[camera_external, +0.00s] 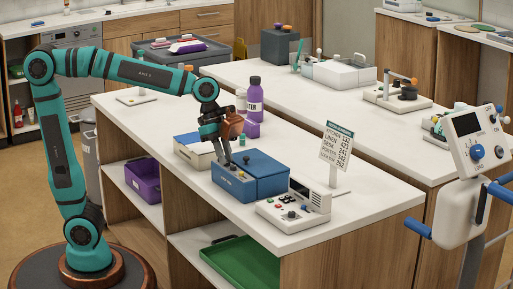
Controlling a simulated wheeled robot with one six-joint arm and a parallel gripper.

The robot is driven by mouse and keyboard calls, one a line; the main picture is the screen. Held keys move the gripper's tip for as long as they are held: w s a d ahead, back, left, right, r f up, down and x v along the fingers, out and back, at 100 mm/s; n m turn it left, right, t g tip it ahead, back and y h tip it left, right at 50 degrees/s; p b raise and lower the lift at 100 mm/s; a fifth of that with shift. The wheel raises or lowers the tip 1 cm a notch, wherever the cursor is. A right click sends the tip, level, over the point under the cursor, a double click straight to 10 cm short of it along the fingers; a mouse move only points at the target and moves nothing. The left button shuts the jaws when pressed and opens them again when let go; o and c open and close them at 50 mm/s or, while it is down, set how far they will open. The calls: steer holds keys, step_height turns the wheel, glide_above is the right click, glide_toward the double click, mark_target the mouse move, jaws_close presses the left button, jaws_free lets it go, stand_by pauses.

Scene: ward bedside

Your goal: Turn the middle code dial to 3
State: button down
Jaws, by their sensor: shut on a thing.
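A blue box (262,180) stands on the white counter, with small dial-like parts on its lower left section (236,188). My gripper (228,163) reaches down over that section from the back left. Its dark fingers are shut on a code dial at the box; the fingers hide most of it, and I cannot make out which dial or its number. One small grey knob (246,160) shows just right of the fingers. A standing sign (337,149) lists places with codes, among them kitchen, linen, desk and porter.
A grey-white device with buttons (293,212) stands close in front of the blue box. A pale box with a blue lid (190,153) is behind it on the left, and purple bottles (254,97) stand farther back. The counter's front right corner (375,205) is clear.

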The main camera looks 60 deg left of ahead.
steer(key=shift+f, duration=0.1)
steer(key=c, duration=1.6)
jaws_free()
steer(key=v, duration=1.7)
steer(key=shift+r, duration=0.25)
steer(key=shift+a, duration=0.1)
